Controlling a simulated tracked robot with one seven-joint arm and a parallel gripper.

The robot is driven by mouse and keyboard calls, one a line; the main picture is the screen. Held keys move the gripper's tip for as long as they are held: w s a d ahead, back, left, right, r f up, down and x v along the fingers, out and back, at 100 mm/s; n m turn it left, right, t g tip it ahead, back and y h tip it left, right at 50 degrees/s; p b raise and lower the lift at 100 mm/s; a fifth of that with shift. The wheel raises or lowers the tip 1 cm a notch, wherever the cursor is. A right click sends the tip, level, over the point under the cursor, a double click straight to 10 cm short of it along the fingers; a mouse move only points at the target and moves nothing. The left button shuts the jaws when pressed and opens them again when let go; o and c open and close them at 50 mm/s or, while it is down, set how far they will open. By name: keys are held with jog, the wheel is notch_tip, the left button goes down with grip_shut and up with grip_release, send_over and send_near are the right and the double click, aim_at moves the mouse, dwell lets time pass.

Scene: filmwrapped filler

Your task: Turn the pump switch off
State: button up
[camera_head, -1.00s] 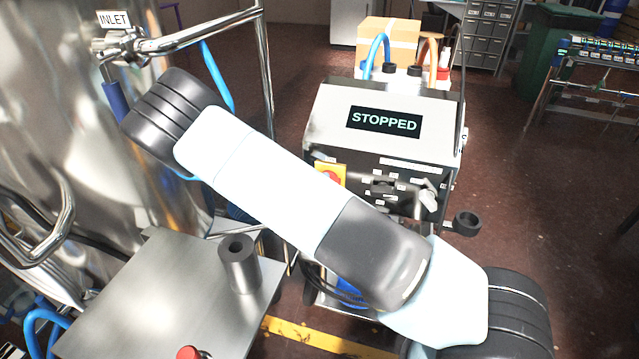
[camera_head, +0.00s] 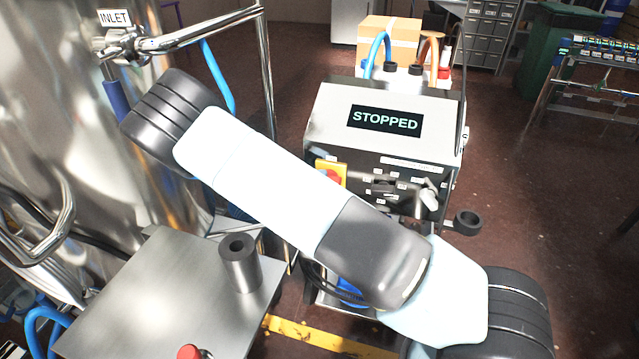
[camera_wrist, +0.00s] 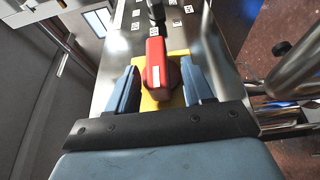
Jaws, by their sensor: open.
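The pump unit (camera_head: 450,112) stands in the middle of the head view, and its display (camera_head: 385,121) reads "STOPPED". Its red switch (camera_head: 334,176) on a yellow plate (camera_head: 322,166) shows on the front panel, partly hidden by my arm. In the wrist view the red switch handle (camera_wrist: 157,68) points up and down the picture, over the yellow plate (camera_wrist: 176,98). My gripper (camera_wrist: 159,70) is open, with one blue-grey finger on each side of the handle. Gaps show between the fingers and the handle. In the head view my arm covers most of the gripper.
A steel tank (camera_head: 60,110) with pipes stands at left. A steel table (camera_head: 130,310) with a dark cylinder (camera_head: 239,265) is in front. In the wrist view a black knob (camera_wrist: 155,12) stands beyond the handle, and a metal pipe (camera_wrist: 300,70) lies at right.

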jog(key=a, duration=0.6)
jog(key=shift+s+a+f, duration=0.15)
jog(key=shift+a, duration=0.25)
jog(key=s+d+r+g+y, duration=0.2)
jog(key=s+d+r+y, duration=0.2)
jog(key=d+r+y, duration=0.5)
jog(key=s+d+r+g+y, duration=0.1)
jog(key=s+d+r+y, duration=0.3)
jog(key=d+r, duration=0.75)
jog(key=s+d+r+t+y, duration=0.2)
jog(key=s+r, duration=0.4)
jog(key=s, duration=0.3)
jog(key=s+d+r+t+y, duration=0.3)
jog(key=s+d+r+t, duration=0.2)
jog(key=s+r, duration=0.2)
jog(key=shift+s+d+m+t, duration=0.3)
jog(key=shift+s, duration=1.05)
